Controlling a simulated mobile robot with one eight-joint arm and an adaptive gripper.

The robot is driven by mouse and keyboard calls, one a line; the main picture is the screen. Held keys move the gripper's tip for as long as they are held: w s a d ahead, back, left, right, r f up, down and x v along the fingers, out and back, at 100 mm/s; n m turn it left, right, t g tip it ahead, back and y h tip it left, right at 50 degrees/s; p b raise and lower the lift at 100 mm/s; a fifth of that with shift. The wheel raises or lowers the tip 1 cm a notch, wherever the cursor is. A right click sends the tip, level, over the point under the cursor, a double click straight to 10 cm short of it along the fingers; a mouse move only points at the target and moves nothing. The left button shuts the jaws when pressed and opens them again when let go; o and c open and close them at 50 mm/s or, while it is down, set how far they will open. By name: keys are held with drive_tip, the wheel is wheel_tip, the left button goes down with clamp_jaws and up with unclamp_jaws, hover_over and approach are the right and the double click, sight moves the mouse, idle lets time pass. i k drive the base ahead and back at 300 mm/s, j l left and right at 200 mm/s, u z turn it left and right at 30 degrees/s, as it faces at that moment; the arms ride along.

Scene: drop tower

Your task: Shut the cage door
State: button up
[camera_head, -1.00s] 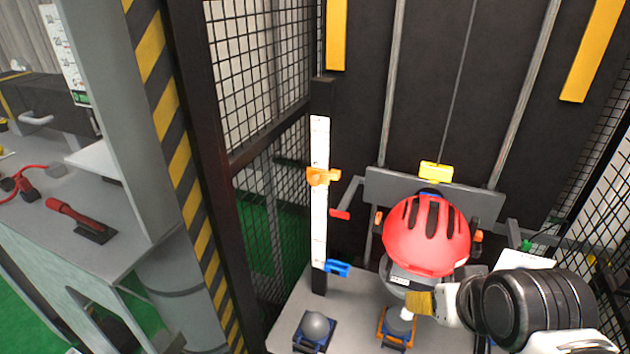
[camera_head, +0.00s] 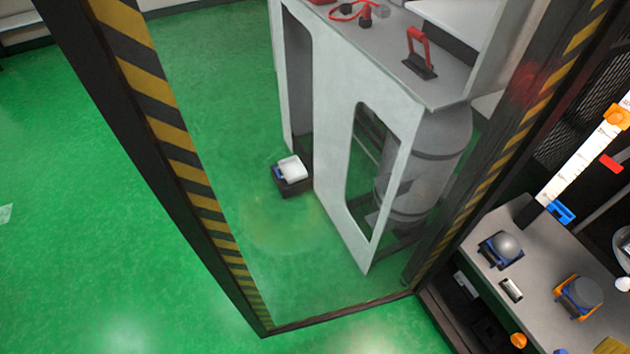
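The cage door (camera_head: 167,115) shows as a clear panel in a dark frame with yellow-and-black striped edges. It stands open, swung out to the left of the cage over the green floor. Its near striped edge runs down from the upper left to a bottom corner at the lower middle. Its other striped edge is beside the cage opening at right. Only a yellowish tip of my gripper (camera_head: 611,346) shows at the bottom right corner, inside the cage area and well apart from the door. Its fingers are mostly out of view.
A grey bench (camera_head: 340,120) with a red handle (camera_head: 418,50) on top stands behind the clear panel. A small dark box (camera_head: 292,178) with a white top sits on the floor. The cage table (camera_head: 520,225) carries several small devices. Green floor at left is clear.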

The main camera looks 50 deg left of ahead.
sight(108, 45)
drive_tip(key=k+j+z, duration=0.3)
drive_tip(key=k+j, duration=0.5)
drive_tip(key=j, duration=0.45)
drive_tip(key=k+j+z, duration=0.35)
drive_tip(key=k+j, duration=0.6)
drive_tip(key=k+j+z, duration=0.1)
drive_tip(key=j, duration=0.4)
drive_tip(key=j+z, duration=0.1)
drive_tip(key=j, duration=0.35)
drive_tip(key=k+j, duration=0.2)
drive_tip(key=j, duration=0.3)
drive_tip(key=i+j+z, duration=0.15)
